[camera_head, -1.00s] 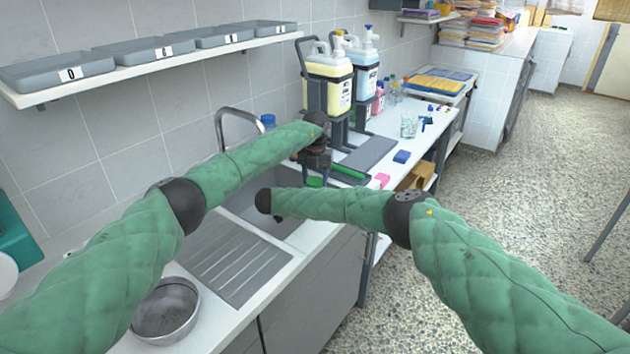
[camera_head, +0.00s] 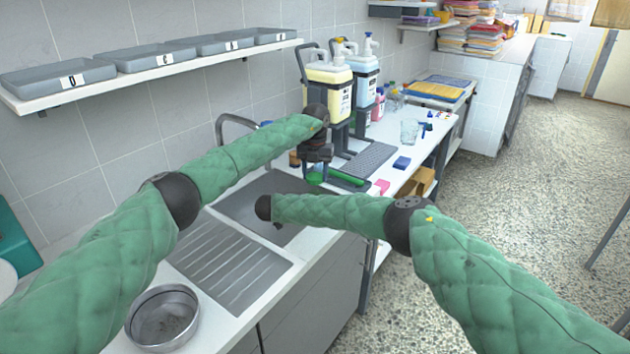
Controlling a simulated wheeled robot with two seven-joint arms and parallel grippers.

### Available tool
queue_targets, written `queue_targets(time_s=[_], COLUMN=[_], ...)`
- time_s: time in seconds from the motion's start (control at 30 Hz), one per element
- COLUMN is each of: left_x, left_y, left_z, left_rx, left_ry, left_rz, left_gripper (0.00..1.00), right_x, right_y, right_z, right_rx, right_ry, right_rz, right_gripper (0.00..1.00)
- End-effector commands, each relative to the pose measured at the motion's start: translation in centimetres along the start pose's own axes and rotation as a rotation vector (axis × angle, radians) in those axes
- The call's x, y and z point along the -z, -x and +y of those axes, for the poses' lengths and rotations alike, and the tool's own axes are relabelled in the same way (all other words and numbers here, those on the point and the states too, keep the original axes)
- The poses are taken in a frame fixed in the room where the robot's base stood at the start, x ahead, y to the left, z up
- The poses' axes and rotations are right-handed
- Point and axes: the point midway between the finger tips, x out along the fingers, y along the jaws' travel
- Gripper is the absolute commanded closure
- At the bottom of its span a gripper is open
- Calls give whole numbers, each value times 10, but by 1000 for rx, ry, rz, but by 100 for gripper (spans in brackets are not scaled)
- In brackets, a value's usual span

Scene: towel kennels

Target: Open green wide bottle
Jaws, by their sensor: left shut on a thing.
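My left gripper (camera_head: 316,173) points down over the worktop just beyond the sink. It is shut on a round green thing (camera_head: 315,179), which looks like the top of the green wide bottle. The fingers and wrist cover much of it, and I cannot make out the bottle's body below. I cannot tell whether the top is on or off a bottle. My right arm reaches in from the right, and its dark wrist (camera_head: 263,207) is above the sink. The right gripper's fingers are too hidden to read.
A steel bowl (camera_head: 163,318) stands at the front left, beside the ribbed drainboard (camera_head: 230,265). Pump canisters (camera_head: 328,88) stand behind my left gripper. A long green object (camera_head: 347,178), a pink block (camera_head: 382,187) and a blue block (camera_head: 401,163) lie to its right.

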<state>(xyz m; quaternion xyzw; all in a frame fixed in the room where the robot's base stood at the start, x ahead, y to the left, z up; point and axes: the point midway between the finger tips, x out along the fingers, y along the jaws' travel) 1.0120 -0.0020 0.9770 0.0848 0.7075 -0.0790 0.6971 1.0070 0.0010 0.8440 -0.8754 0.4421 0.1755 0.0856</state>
Motion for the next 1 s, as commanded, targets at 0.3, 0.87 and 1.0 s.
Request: queue_targets(time_s=[0.3, 0.87, 1.0], left_x=[0, 0, 0], left_y=[2, 1, -3], left_z=[0, 0, 0], left_rx=[0, 1, 0], left_ry=[0, 0, 0], left_rz=[0, 0, 0], left_gripper=[77, 77, 77], right_x=[0, -1, -2], right_y=[0, 0, 11], right_z=[0, 1, 0], right_rx=[0, -2, 0], right_ry=[0, 0, 0], right_rz=[0, 0, 0], right_gripper=[15, 5, 5])
